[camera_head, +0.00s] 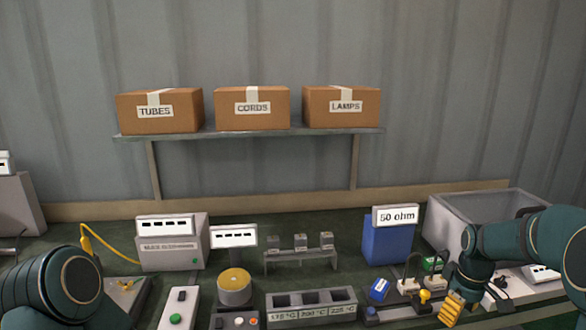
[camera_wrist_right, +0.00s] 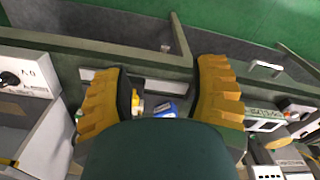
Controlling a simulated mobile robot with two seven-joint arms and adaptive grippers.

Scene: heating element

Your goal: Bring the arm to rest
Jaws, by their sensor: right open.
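My right arm (camera_head: 535,240) reaches in from the right in the head view. Its yellow-fingered right gripper (camera_head: 452,306) points down over the front right of the bench. In the right wrist view the right gripper (camera_wrist_right: 160,98) has its two fingers wide apart, with nothing held between them. A small blue block (camera_wrist_right: 165,109) and a yellow part show beyond the gap. My left arm (camera_head: 62,290) shows at the lower left of the head view; its gripper is out of sight.
Near the right gripper are a blue block (camera_head: 379,290), a yellow-topped plug (camera_head: 425,297) and a grey open bin (camera_head: 478,208). A blue box marked 50 ohm (camera_head: 387,245) stands behind. A slotted block (camera_head: 311,303) sits front centre. Cartons (camera_head: 252,107) rest on the wall shelf.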

